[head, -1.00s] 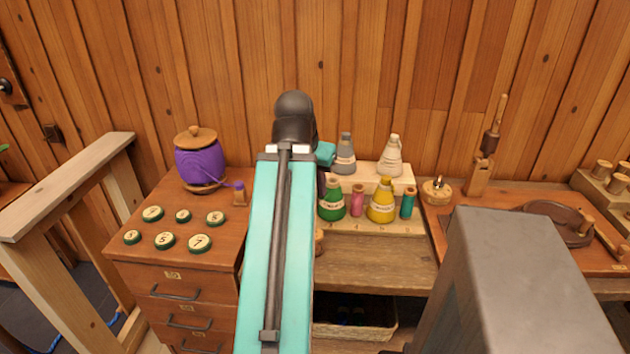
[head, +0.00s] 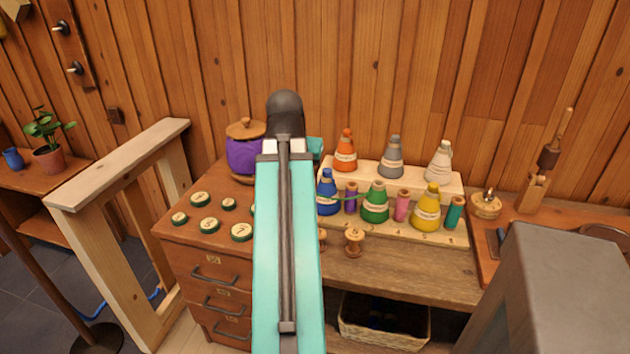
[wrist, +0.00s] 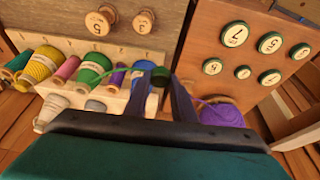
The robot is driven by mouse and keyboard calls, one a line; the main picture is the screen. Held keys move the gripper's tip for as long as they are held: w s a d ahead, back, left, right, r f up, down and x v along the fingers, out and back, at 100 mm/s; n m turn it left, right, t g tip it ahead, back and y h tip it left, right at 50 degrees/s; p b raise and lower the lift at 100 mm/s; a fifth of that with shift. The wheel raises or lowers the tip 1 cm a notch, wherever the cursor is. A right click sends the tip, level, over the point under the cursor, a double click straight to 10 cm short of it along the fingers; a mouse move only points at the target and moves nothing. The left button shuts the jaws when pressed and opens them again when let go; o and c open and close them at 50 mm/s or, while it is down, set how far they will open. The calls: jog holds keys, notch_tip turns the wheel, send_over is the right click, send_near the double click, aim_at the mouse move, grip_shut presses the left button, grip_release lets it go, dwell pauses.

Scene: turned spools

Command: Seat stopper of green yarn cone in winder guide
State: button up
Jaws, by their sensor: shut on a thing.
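The green yarn cone (head: 375,203) stands in the front row of the pale wooden rack, and it also shows in the wrist view (wrist: 93,67). A green strand leads from it toward my gripper (wrist: 158,88). My gripper is shut on a small dark green piece, which looks like the cone's stopper (wrist: 160,76), held in the air. In the head view my arm hides the jaws and stopper. A purple yarn pot (head: 243,154) with a wooden lid stands on the drawer cabinet, just left of my arm; it shows right of the jaws in the wrist view (wrist: 222,115). I cannot make out the winder guide.
The rack (head: 455,233) holds several other cones and spools, including a blue cone (head: 327,193) left of the green one. Several numbered green-rimmed discs (head: 200,198) lie on the cabinet. Wooden spools (head: 354,241) sit on the bench front. A wooden frame (head: 120,165) stands at left.

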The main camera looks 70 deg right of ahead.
jog(key=w+a+f+n+t+y, duration=0.1)
jog(key=w+a+n, duration=0.2)
jog(key=w+a, duration=0.55)
jog(key=w+a+f+n+t, duration=0.1)
jog(key=w+a+n, duration=0.3)
jog(key=w, duration=0.8)
jog(key=w+a+f+n+t+y, duration=0.1)
jog(key=w+a+n, duration=0.1)
jog(key=w+a, duration=0.7)
jog(key=w+a+f+n+y, duration=0.1)
jog(key=w+a+n, duration=0.2)
jog(key=w+a, duration=0.4)
jog(key=w+a+f+n+y, duration=0.1)
jog(key=w+a+n, duration=0.3)
jog(key=a, duration=1.9)
jog(key=w, duration=0.3)
jog(key=shift+w+a+t, duration=0.2)
jog(key=shift+a+t, duration=0.1)
jog(key=shift+a, duration=0.05)
jog(key=shift+s+f, duration=0.1)
jog(key=shift+s, duration=0.05)
